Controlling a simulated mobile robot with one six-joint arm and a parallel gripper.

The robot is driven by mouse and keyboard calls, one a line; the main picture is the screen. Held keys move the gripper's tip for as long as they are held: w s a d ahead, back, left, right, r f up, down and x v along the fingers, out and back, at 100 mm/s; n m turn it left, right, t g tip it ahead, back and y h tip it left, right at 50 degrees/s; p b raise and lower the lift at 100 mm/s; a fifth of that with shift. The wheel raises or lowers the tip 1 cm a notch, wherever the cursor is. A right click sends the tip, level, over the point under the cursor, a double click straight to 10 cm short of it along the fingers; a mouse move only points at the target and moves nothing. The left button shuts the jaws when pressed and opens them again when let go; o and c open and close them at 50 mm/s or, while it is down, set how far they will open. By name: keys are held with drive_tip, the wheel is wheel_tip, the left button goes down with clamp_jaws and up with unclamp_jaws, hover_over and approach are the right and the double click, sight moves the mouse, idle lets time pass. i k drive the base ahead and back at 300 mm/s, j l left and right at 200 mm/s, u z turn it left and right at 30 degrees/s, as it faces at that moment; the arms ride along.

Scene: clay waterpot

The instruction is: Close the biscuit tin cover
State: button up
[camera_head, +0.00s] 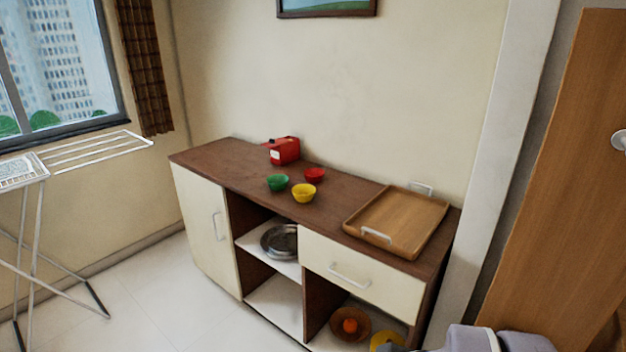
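A small red box (287,153), which may be the biscuit tin, stands near the wall on the brown top of the sideboard. A thin red part sticks out at its upper left. It is too small to tell whether that is a cover, or whether the box is open. Grey parts of my arm show at the bottom right edge, well away from the box. My gripper's fingers do not show.
A wooden tray (408,213) lies at the sideboard's right end. A drying rack (95,150) stands left, a wooden door (560,170) right. The floor in front is clear.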

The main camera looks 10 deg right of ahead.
sight(273, 143)
drive_tip(key=i+j+z, duration=0.1)
drive_tip(key=i+j, duration=0.15)
drive_tip(key=i, duration=0.4)
drive_tip(key=i+j+z, duration=0.15)
drive_tip(key=i+j, duration=0.15)
drive_tip(key=i, duration=0.3)
drive_tip(key=i+j+z, duration=0.1)
drive_tip(key=i+j, duration=0.25)
drive_tip(key=i, duration=0.25)
drive_tip(key=i+j+z, duration=0.15)
drive_tip(key=i+j, duration=0.25)
drive_tip(key=i, duration=0.2)
